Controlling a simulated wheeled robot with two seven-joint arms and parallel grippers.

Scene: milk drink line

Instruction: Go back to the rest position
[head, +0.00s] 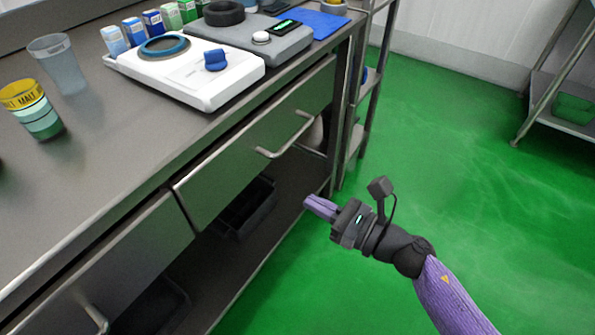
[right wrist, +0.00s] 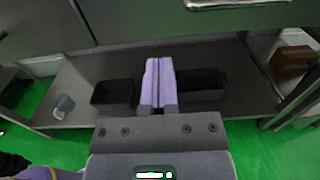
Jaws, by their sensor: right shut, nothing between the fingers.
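My right gripper (head: 310,203) is in front of the steel counter, below the level of its top and over the green floor side. Its purple fingers are shut together with nothing between them. In the right wrist view the closed fingers (right wrist: 158,68) point toward the lower shelf (right wrist: 80,82) under the counter. My left gripper is not in view.
The steel counter (head: 110,165) has drawers with bar handles (head: 285,135). On it are a white machine (head: 235,85), a clear cup (head: 60,65), stacked cups (head: 42,122) and several small cartons. Dark bins (head: 245,205) sit on the lower shelf. Green floor (head: 440,150) is clear at right.

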